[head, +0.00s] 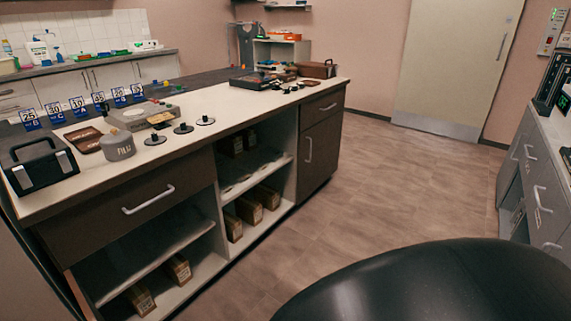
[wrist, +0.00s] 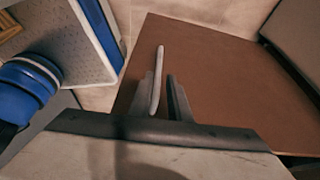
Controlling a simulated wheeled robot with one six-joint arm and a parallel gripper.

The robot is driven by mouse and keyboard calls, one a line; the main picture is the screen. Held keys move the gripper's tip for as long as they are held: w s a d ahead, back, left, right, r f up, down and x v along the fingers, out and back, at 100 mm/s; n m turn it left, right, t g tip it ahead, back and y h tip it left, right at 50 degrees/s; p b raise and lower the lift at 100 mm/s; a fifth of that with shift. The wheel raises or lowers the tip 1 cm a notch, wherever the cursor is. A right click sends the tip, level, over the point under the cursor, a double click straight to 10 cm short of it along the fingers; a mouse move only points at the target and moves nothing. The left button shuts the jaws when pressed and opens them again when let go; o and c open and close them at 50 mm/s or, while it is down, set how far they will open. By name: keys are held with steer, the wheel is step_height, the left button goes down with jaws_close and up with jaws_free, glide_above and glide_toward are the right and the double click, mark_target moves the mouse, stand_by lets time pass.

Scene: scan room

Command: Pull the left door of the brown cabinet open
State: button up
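In the wrist view a brown cabinet door panel (wrist: 225,75) fills the middle and right. A pale bar handle (wrist: 160,62) stands out near its left part. My gripper (wrist: 161,77) is open, with its two dark fingers apart. The handle shows between the fingers, closer to the left one; I cannot tell whether they touch. The panel looks closed, but its edges are partly hidden by my gripper body. My gripper does not show in the head view. I cannot tell whether this panel belongs to the island there.
A brown island (head: 165,198) with open shelves stands at left in the head view. Open floor (head: 370,190) lies to its right, with grey drawers (head: 540,190) at far right. In the wrist view, a blue-edged shelf (wrist: 103,35) and blue round objects (wrist: 30,88) are at left.

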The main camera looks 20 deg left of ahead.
steer(key=v, duration=0.7)
steer(key=shift+r, duration=0.25)
steer(key=shift+a, duration=0.1)
